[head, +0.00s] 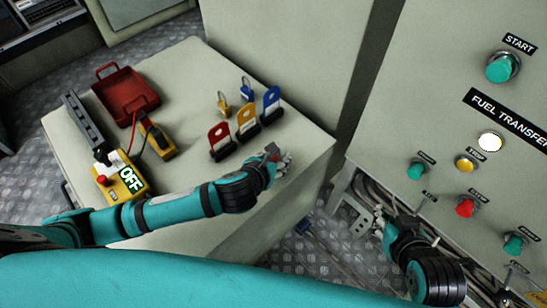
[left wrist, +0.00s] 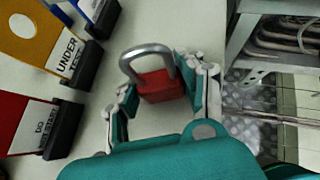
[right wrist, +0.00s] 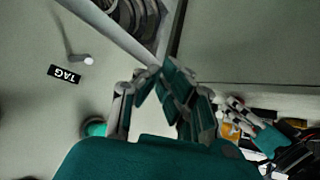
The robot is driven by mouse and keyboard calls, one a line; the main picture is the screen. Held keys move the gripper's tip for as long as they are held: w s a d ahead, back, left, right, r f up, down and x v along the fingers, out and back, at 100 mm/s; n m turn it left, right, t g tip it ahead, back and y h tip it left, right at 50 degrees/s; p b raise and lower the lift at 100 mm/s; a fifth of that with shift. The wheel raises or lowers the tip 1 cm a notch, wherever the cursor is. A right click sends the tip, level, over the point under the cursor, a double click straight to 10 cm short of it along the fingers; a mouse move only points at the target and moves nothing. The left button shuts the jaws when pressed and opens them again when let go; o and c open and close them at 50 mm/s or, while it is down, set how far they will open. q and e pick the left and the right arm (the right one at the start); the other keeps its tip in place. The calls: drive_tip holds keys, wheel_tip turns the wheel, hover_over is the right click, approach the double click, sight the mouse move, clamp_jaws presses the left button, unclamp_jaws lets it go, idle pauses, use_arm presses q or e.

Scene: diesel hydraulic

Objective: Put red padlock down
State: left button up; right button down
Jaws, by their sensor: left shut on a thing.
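The red padlock (left wrist: 160,86) has a grey metal shackle and sits between the fingers of my left gripper (left wrist: 163,78). The gripper is shut on the padlock. I cannot tell whether the padlock touches the surface. My right gripper (head: 384,222) is low beside the control panel; in the right wrist view its fingertips (right wrist: 150,72) come together with nothing between them.
Red (head: 219,137), yellow (head: 246,120) and blue (head: 271,102) tags stand in black holders near two small padlocks (head: 235,95). A red case (head: 125,92), a meter (head: 158,140) and an OFF box (head: 123,182) lie left. The control panel (head: 450,110) stands right.

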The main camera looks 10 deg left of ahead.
use_arm(q)
drive_tip(key=shift+s+f, duration=0.3)
drive_tip(key=shift+f, duration=0.35)
drive_tip(key=o, duration=0.7)
drive_tip(key=shift+c, duration=0.2)
drive_tip(key=o, duration=0.4)
drive_tip(key=shift+w+f, duration=0.1)
drive_tip(key=shift+f, duration=0.05)
drive_tip(key=shift+o, duration=0.2)
drive_tip(key=r+v, duration=0.1)
drive_tip(key=v, duration=1.1)
drive_tip(key=shift+w, duration=0.35)
drive_tip(key=shift+d, duration=0.1)
